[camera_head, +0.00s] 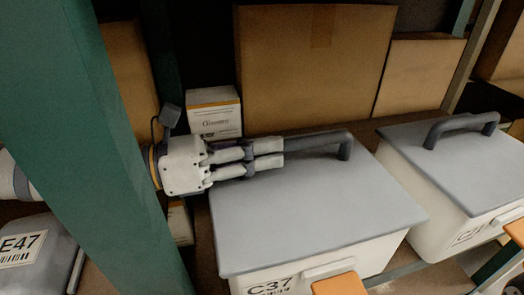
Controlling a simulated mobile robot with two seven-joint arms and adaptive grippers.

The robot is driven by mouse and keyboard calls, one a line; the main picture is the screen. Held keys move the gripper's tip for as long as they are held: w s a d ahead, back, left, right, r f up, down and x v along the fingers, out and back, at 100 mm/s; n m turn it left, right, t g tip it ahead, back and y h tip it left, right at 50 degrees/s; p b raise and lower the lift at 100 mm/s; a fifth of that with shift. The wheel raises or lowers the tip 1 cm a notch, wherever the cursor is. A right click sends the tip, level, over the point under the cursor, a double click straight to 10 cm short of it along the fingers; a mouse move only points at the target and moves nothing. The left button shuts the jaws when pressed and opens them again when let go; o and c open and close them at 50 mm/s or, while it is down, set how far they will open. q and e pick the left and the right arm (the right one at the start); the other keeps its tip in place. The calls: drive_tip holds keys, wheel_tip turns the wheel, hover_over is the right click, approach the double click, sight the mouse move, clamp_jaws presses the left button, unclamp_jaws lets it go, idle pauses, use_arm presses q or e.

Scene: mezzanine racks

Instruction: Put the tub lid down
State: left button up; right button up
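The grey tub lid (310,205) lies flat over the white tub marked C37 (380,258), with no clear gap between them from this angle. A dark grey bar handle (325,141) stands up near the lid's back edge. My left gripper (282,153) comes in from the left above the lid's back left part. Its fingers are close together at the left part of the handle and look shut on it. They hide the handle's left end.
A green rack post (95,140) crosses the left side, close to my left arm. A second lidded tub (440,195) stands close on the right. Cardboard boxes (312,65) and a small white-and-tan carton (214,112) stand behind. A tub marked E47 (40,255) is at lower left.

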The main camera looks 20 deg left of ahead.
use_arm(q)
drive_tip(key=shift+o, duration=1.1)
drive_tip(key=shift+f, duration=0.3)
drive_tip(key=p+v, duration=0.1)
drive_tip(key=v, duration=0.1)
drive_tip(key=r+p+v, duration=0.1)
drive_tip(key=p+v, duration=0.1)
drive_tip(key=v, duration=0.1)
drive_tip(key=p+v, duration=0.1)
drive_tip(key=v, duration=0.1)
drive_tip(key=shift+a+r+p, duration=0.2)
drive_tip(key=shift+r+p, duration=0.1)
drive_tip(key=shift+r, duration=0.05)
drive_tip(key=s+a+p, duration=0.1)
drive_tip(key=s+a+f+p, duration=0.1)
drive_tip(key=s+a, duration=0.1)
drive_tip(key=shift+a+f, duration=0.25)
drive_tip(key=shift+a, duration=0.1)
use_arm(e)
drive_tip(key=w+r+t, duration=0.2)
drive_tip(key=w+r, duration=0.4)
drive_tip(key=r, duration=0.1)
drive_tip(key=shift+r, duration=0.1)
